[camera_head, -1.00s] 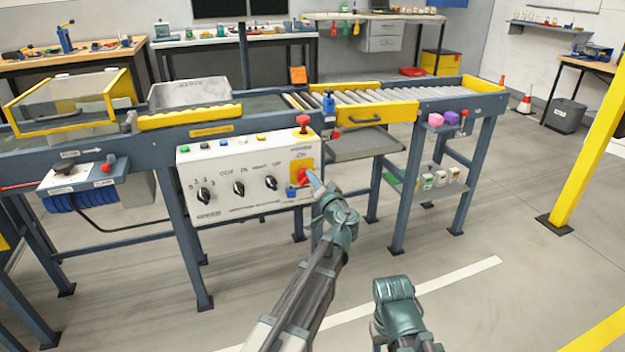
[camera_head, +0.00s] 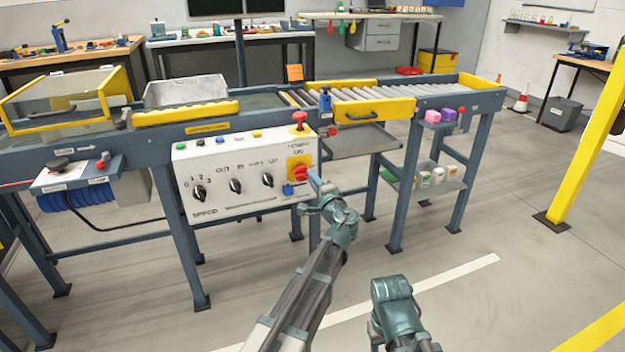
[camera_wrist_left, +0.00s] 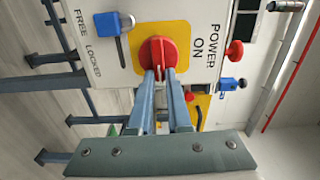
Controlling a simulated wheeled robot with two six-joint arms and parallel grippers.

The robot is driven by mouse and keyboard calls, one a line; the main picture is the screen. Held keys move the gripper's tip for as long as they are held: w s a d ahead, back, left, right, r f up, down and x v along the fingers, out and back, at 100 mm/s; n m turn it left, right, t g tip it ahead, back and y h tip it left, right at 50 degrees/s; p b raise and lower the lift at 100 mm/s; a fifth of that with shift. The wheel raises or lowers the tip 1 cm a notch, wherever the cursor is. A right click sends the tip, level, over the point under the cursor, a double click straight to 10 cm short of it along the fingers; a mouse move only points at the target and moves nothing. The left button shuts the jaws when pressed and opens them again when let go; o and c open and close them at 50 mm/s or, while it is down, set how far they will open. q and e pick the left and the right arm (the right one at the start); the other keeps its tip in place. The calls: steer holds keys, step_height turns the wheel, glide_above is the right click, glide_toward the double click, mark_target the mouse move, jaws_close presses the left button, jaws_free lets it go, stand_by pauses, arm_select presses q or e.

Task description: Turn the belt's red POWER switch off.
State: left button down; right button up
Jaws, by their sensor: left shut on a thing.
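The red POWER switch (camera_head: 300,173) sits on a yellow plate at the right end of the white control panel (camera_head: 225,208). It also shows in the left wrist view (camera_wrist_left: 157,53), with the words POWER and ON beside it. My left gripper (camera_head: 314,180) reaches the panel from the front right. In the left wrist view its two blue fingers (camera_wrist_left: 160,80) are close together on the switch's handle, which they partly hide. A teal part of my right arm shows at the bottom, but no right fingers show.
A blue slider (camera_wrist_left: 115,24) marked FREE and LOCKED is close beside the switch. A red mushroom button (camera_head: 299,118) stands above the panel. Black knobs (camera_head: 235,185) line the panel to the left. The conveyor (camera_head: 380,108) runs behind; the floor in front is clear.

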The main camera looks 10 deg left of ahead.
arm_select(q)
steer(key=shift+m, duration=0.3)
steer(key=c, duration=0.9)
jaws_free()
steer(key=shift+o, duration=0.2)
